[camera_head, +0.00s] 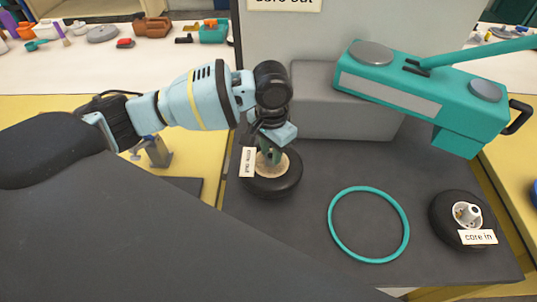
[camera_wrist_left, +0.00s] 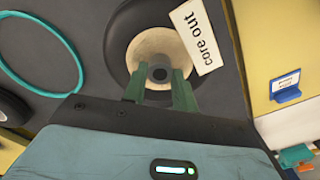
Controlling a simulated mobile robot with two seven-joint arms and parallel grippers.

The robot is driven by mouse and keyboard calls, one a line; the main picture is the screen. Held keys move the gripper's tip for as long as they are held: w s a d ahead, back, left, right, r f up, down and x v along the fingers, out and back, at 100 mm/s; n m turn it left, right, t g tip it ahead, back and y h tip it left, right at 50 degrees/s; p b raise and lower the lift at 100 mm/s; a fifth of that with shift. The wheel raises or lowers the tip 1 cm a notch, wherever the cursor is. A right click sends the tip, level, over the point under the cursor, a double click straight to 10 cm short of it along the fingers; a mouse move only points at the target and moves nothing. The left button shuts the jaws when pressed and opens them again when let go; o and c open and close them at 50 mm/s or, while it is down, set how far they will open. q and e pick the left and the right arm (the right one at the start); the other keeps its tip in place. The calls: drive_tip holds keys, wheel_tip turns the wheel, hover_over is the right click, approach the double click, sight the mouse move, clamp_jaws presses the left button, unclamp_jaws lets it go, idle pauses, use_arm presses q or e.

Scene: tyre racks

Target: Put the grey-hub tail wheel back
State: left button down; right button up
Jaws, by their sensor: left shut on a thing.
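A black wheel with a beige hub (camera_head: 287,184) is at the middle of the dark mat, with a white tag (camera_head: 247,162) at its side; the tag reads "core out" in the left wrist view (camera_wrist_left: 195,33). My left gripper (camera_head: 271,153) points down at this wheel. In the left wrist view its green fingers (camera_wrist_left: 160,92) are shut on the dark round stub (camera_wrist_left: 158,72) at the hub's centre. I cannot tell whether the wheel touches the mat. A second black wheel with a pale grey hub (camera_head: 466,215) lies at the right, tagged "core in". My right gripper is not in view.
A teal ring (camera_head: 332,228) lies flat on the dark mat (camera_head: 300,245) between the wheels. A teal machine with a long handle (camera_head: 420,90) stands behind, near a grey block (camera_head: 340,120). A white bench (camera_head: 80,65) at the back left holds several small items.

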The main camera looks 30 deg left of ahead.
sight(268, 156)
use_arm(q)
drive_tip(key=shift+w+a, duration=0.3)
drive_tip(key=shift+a, duration=0.15)
wheel_tip(268, 156, down, 3)
drive_tip(key=shift+a+f, duration=0.1)
drive_tip(key=shift+a, duration=0.05)
drive_tip(key=shift+w+f, duration=0.1)
drive_tip(key=shift+f, duration=0.1)
drive_tip(key=c, duration=1.1)
unclamp_jaws()
drive_tip(key=shift+f, duration=0.1)
